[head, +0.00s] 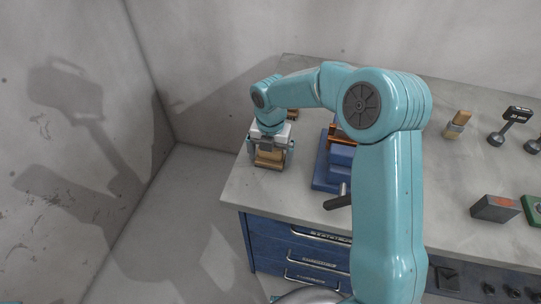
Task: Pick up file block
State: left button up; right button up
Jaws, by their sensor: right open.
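My right gripper (271,158) is over the left end of the grey bench top, pointing down, with its fingers apart. A tan, wood-coloured block (269,156), probably the file block, shows between the fingers. Its upper part is hidden by the gripper, and I cannot tell whether the fingers touch it. My left gripper is out of view.
A blue vise-like fixture (323,179) with a dark handle stands right of the gripper, partly behind my arm. Farther right on the bench (455,180) are a tan and grey piece (457,124), dark metal parts (511,124) and a dark block (495,208). Blue drawers (300,252) are below.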

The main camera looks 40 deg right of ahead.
jog(key=shift+f, duration=0.25)
jog(key=c, duration=1)
jog(key=shift+c, duration=0.2)
jog(key=shift+w+r, duration=0.1)
jog(key=shift+r, duration=0.05)
notch_tip(320, 180, up, 20)
jog(key=shift+p, duration=0.45)
